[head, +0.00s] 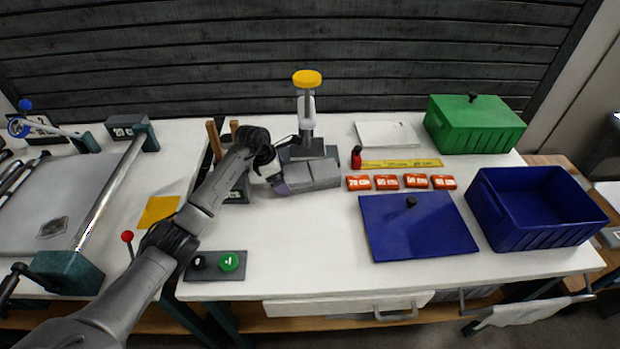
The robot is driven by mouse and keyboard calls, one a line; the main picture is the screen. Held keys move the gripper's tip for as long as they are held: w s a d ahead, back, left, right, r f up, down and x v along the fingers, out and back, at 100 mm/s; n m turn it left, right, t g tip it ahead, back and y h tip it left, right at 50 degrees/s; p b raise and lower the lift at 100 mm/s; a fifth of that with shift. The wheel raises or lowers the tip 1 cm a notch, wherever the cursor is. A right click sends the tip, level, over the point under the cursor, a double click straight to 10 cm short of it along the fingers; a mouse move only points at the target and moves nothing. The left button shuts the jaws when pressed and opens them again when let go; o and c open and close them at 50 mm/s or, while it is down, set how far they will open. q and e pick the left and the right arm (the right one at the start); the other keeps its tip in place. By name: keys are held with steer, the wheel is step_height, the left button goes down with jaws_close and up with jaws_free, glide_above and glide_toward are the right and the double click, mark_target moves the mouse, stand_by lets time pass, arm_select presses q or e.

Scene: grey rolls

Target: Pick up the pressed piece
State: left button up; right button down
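A hand press with a yellow round knob (307,78) stands upright at the back middle of the white table. My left arm reaches in from the lower left and bends down beside the press. My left gripper (282,181) is at the front left of the press base, close against the grey blocks there. Its fingers blend with the grey blocks, so I cannot tell whether they are open or shut. I cannot make out a pressed piece; the area under the press is partly hidden. My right gripper is not in view.
Orange labelled boxes (387,182) and a yellow ruler (402,163) lie right of the press. A blue lid (415,230), blue bin (535,230) and green box (473,128) stand further right. A button box (229,262) sits front left. The table's front middle is clear.

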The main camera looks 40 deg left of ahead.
arm_select(q)
steer(key=shift+c, duration=0.2)
steer(key=c, duration=0.6)
steer(key=shift+r, duration=0.1)
